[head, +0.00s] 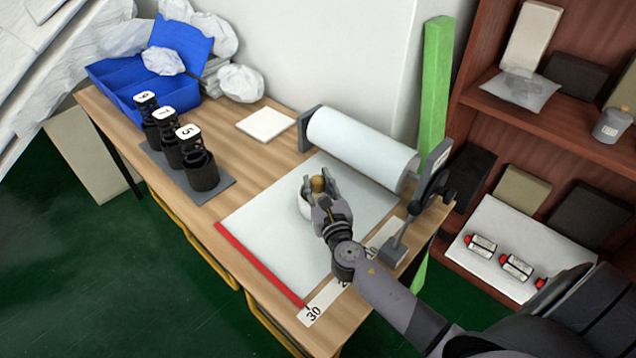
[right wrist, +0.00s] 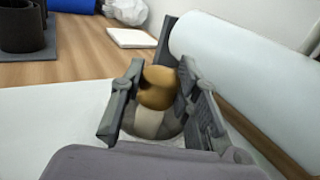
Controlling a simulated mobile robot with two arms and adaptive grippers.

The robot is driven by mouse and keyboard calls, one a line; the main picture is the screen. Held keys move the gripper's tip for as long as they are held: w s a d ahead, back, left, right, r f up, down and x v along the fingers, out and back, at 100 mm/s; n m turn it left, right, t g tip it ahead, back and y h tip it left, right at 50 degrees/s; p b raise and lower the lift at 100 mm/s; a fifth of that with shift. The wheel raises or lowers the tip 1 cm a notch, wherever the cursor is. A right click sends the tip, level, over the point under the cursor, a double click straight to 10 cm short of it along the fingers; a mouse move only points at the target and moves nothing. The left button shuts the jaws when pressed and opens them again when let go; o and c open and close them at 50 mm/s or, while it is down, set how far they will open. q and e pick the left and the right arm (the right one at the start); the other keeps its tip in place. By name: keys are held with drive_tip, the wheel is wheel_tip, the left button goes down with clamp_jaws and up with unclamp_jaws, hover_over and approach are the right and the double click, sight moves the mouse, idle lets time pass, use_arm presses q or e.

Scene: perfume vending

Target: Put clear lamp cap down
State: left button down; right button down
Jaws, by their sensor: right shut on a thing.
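The lamp cap (head: 318,184) is a small rounded gold-brown piece, with a pale stem-like part below it in the right wrist view (right wrist: 158,88). My right gripper (head: 322,190) is shut on the cap, with one finger on each side of it. A white rounded vessel (head: 304,205) shows just behind and below the fingers, on the white paper sheet. In the right wrist view a greyish round rim lies under the cap; I cannot tell whether the cap touches it. My left gripper is not in view.
A paper roll (head: 360,143) on a holder stands behind the white sheet (head: 265,238), which has a red front edge strip. Black numbered stands (head: 200,170) are at left, near a blue box (head: 180,45) and a white pad (head: 266,124). The sheet's left part is clear.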

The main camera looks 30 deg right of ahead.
drive_tip(key=shift+f, duration=0.25)
drive_tip(key=c, duration=1.2)
unclamp_jaws()
drive_tip(key=shift+r, duration=0.1)
drive_tip(key=shift+r, duration=0.25)
drive_tip(key=shift+s+r+p, duration=0.15)
drive_tip(key=shift+p, duration=0.25)
drive_tip(key=v, duration=1.1)
drive_tip(key=shift+s+a+b, duration=0.1)
drive_tip(key=shift+s+b, duration=0.25)
drive_tip(key=shift+b, duration=0.05)
